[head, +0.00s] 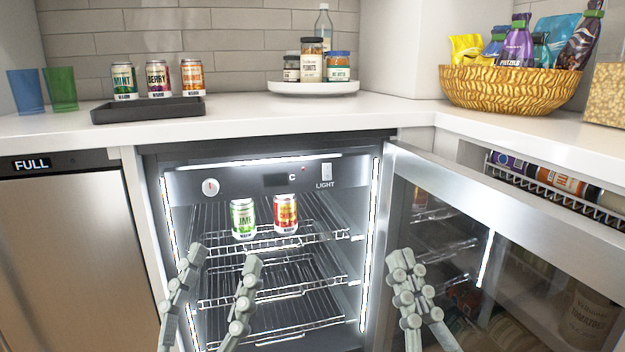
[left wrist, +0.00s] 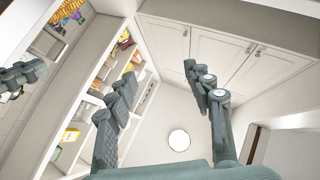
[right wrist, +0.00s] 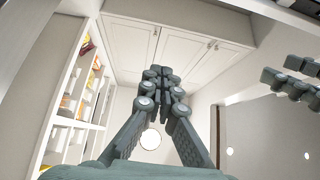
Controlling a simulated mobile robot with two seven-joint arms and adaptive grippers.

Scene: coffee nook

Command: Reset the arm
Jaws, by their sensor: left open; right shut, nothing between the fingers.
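My left gripper (head: 222,262) is open and empty, held upright in front of the open fridge (head: 268,290) in the head view. It also shows open in the left wrist view (left wrist: 163,82). My right gripper (head: 403,262) is shut with nothing in it, in front of the open fridge door (head: 500,170). Its fingertips meet in the right wrist view (right wrist: 161,74). Inside the fridge, a green lime can (head: 243,218) and an orange-red can (head: 285,214) stand side by side on the top wire shelf, behind and above my left gripper.
The open fridge door fills the right side.

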